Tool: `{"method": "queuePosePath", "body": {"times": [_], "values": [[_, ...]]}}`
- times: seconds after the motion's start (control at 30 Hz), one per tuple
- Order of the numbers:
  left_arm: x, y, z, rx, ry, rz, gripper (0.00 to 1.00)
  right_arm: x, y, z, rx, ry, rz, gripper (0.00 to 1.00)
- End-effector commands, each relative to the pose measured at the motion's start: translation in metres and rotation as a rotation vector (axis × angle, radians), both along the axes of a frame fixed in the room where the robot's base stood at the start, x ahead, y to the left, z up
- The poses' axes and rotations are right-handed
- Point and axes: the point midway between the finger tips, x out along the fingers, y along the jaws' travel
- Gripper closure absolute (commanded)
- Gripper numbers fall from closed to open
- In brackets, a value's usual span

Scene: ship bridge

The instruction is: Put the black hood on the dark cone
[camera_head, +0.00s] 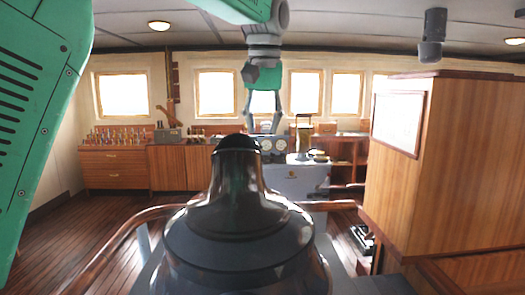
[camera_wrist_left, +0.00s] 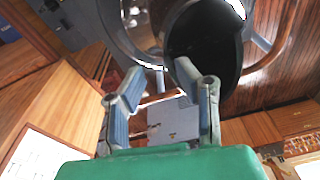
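The dark cone (camera_head: 240,218) stands large and upright in the middle of the head view, glossy and flared at its base. A black cap-like top (camera_head: 238,143), perhaps the black hood, sits at its tip; I cannot tell where hood and cone part. In the left wrist view a smooth black rounded shape (camera_wrist_left: 205,45) lies beyond the right-hand finger. My left gripper (camera_head: 263,131) hangs fingers down, just right of the cone's tip in the picture. Its fingers are apart with nothing between them, as the left wrist view also shows (camera_wrist_left: 158,72). My right gripper is out of view.
A curved wooden rail (camera_head: 120,232) runs around the cone. A tall wooden cabinet (camera_head: 455,165) stands close on the right. A grey console (camera_head: 292,180) and wooden drawers (camera_head: 113,170) stand at the back. The floor at left is clear.

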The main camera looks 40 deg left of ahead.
Motion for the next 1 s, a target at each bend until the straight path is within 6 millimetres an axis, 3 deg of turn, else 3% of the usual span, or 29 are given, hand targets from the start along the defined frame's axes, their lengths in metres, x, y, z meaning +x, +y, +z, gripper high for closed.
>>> {"method": "queuePosePath", "body": {"times": [0.1, 0.23, 1.0], "values": [[-0.001, -0.003, 0.018, 0.001, -0.001, 0.0, 0.72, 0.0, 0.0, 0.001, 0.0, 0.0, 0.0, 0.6], [-0.002, -0.003, 0.027, 0.0, 0.0, 0.0, 0.72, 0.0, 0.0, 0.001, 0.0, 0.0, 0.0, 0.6], [-0.003, -0.004, 0.029, 0.001, 0.001, 0.0, 0.72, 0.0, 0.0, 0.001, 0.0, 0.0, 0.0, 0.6]]}}
